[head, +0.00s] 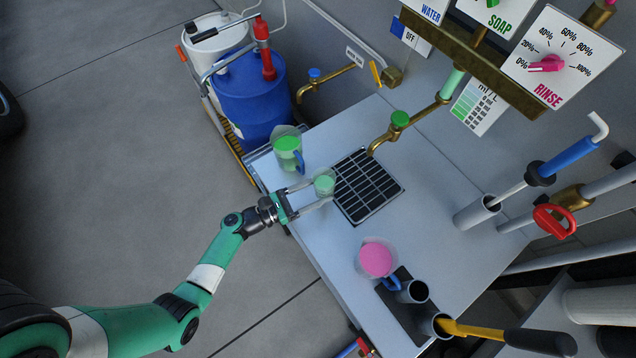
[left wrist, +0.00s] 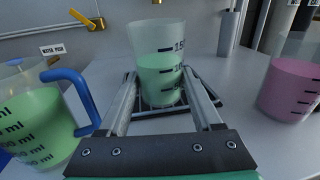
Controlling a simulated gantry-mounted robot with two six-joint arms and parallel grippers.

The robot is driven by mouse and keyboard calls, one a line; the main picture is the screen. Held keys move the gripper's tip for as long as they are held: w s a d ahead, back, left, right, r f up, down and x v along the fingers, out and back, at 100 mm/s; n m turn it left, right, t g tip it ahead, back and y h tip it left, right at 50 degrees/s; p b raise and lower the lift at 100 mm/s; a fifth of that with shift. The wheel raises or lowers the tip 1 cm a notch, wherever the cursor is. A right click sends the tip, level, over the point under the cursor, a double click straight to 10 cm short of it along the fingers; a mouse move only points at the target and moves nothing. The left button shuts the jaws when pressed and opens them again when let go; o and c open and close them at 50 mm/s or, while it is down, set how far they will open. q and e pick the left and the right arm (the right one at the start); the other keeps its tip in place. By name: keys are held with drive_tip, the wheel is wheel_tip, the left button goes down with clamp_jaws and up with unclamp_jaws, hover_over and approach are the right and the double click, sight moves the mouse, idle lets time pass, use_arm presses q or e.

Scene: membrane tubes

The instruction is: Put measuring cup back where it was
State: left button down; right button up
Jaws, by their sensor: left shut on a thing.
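A small clear measuring cup (head: 325,183) with green liquid is between the fingers of my left gripper (head: 322,190), which is shut on it. It is upright near the left edge of the floor grate in the counter. In the left wrist view the cup (left wrist: 157,62) shows black marks, and the finger tips (left wrist: 158,88) are on either side of it. A larger jug with green liquid and a blue handle (head: 287,148) stands behind my left gripper. A jug with pink liquid (head: 376,259) stands at the front right. My right gripper is not in view.
The black drain grate (head: 368,187) lies in the grey counter (head: 430,190), under a brass tap (head: 385,138) with a green knob. Dark holders (head: 412,292) stand at the front. A grey tube holder (head: 475,212) stands on the right. The middle of the counter is clear.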

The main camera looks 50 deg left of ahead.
use_arm(q)
drive_tip(key=shift+s+a, duration=0.1)
drive_tip(key=shift+s, duration=0.4)
